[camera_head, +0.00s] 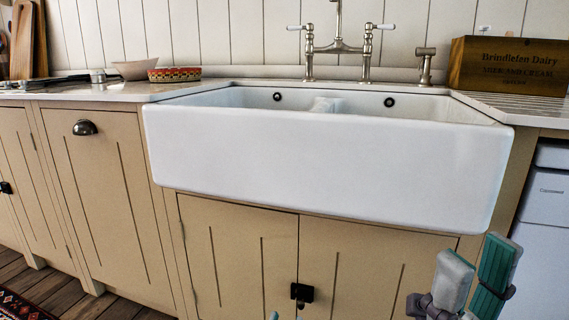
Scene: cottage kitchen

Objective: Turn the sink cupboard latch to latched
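The sink cupboard (240,250) has two beige doors below the white sink. A small black latch (302,293) sits at the seam between them, low in the view. It appears as a dark block reaching across the seam; its exact turn is too small to tell. My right gripper (476,278) is at the lower right, well to the right of the latch, with its grey and teal fingers apart and nothing seen between them. Small teal tips at the bottom edge, just below and left of the latch, seem to be my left gripper (285,316); the rest is cut off.
The white sink (320,155) juts out above the doors. A wooden crate (508,66) and a patterned bowl (175,74) stand on the counter. A white appliance (546,210) is at the right. A rug (20,306) lies on the floor at lower left.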

